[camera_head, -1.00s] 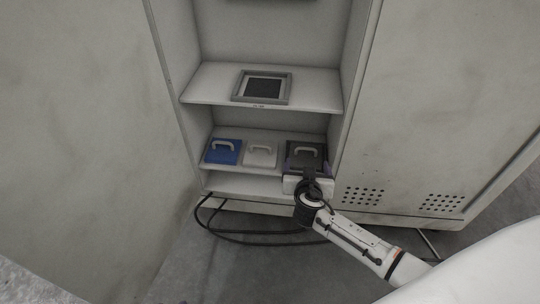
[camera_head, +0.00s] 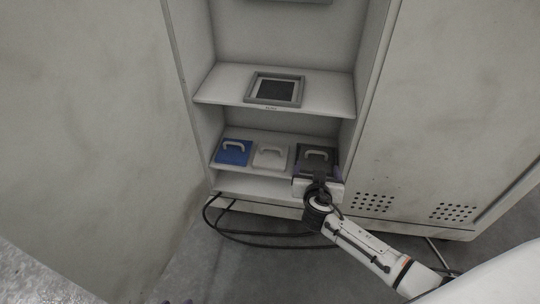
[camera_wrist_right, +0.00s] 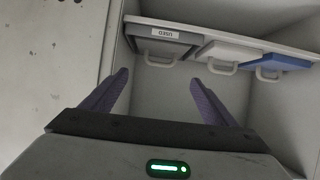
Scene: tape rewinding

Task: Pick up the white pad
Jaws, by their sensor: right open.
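The white pad (camera_head: 270,157), with a white handle, lies on the lower shelf between a blue pad (camera_head: 234,152) and a dark grey pad (camera_head: 317,158). In the right wrist view the white pad (camera_wrist_right: 229,54) sits right of the dark pad (camera_wrist_right: 160,41), which carries a "USED" label, and left of the blue pad (camera_wrist_right: 283,64). My right gripper (camera_head: 318,180) is in front of the dark pad in the head view. Its purple fingers (camera_wrist_right: 157,92) are spread and empty, apart from the pads. My left gripper is not in view.
The cabinet's upper shelf (camera_head: 228,92) holds a grey frame with a dark panel (camera_head: 275,90). The left wall (camera_head: 95,130) and right side panel (camera_head: 440,120) flank the opening. Black cables (camera_head: 250,238) lie on the floor. The bottom compartment looks empty.

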